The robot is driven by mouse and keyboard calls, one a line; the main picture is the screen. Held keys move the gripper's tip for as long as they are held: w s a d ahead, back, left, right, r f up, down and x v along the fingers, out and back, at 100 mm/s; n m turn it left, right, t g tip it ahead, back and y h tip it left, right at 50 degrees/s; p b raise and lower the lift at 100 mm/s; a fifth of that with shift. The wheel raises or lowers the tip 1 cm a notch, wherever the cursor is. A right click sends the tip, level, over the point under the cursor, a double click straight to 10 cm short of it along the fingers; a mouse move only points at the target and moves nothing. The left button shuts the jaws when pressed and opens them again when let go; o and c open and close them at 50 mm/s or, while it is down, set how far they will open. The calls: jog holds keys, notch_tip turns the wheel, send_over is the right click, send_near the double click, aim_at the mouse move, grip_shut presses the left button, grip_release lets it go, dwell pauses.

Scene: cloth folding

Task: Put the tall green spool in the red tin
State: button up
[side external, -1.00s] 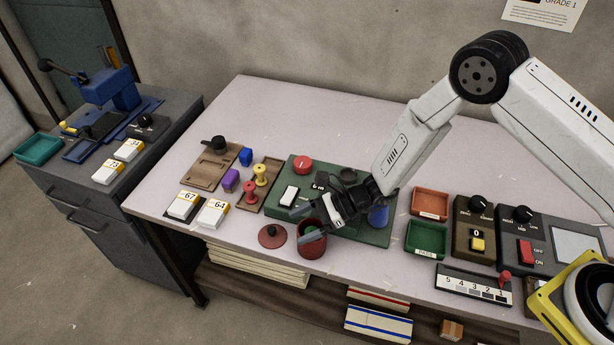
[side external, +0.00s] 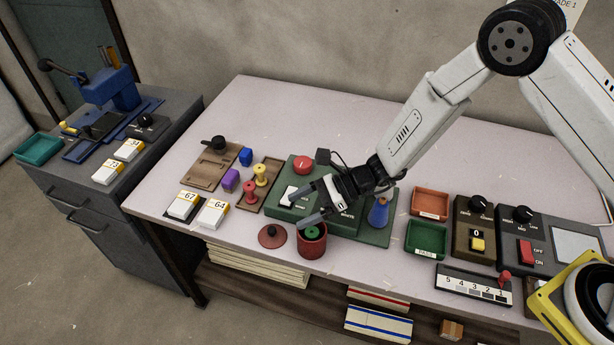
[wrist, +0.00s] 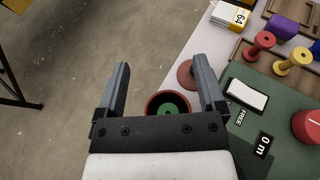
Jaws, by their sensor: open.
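The red tin (side external: 312,247) stands open near the table's front edge. The green spool (side external: 312,232) is inside it, its round top showing near the rim. In the wrist view the spool (wrist: 169,109) shows as a green disc within the dark mouth of the tin (wrist: 153,97). My gripper (side external: 303,207) is open and empty, its fingers apart and above and behind the tin. In the wrist view my gripper (wrist: 162,82) has the tin partly hidden behind its palm, between the fingers.
A red lid (side external: 271,237) with a dark knob lies left of the tin. The green panel (side external: 375,231) carries a red button (side external: 303,164) and a blue flask (side external: 379,212). Red (side external: 250,193) and yellow (side external: 261,176) spools stand at left. Trays (side external: 426,239) are at right.

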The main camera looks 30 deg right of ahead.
jog(key=shift+r, duration=0.65)
jog(key=shift+s+d, duration=0.1)
jog(key=s+d+r+n+h, duration=0.3)
jog(key=s+d+n+h, duration=0.1)
jog(key=d, duration=0.5)
jog(key=s+d+r+n+h, duration=0.3)
jog(key=s+d+n+h, duration=0.1)
jog(key=d+n, duration=0.5)
jog(key=s+d+r+n+h, duration=0.3)
jog(key=s+d+n+h, duration=0.2)
jog(key=d, duration=0.4)
jog(key=shift+s+r+n, duration=0.3)
jog(key=shift+s+n, duration=0.55)
jog(key=shift+n, duration=0.25)
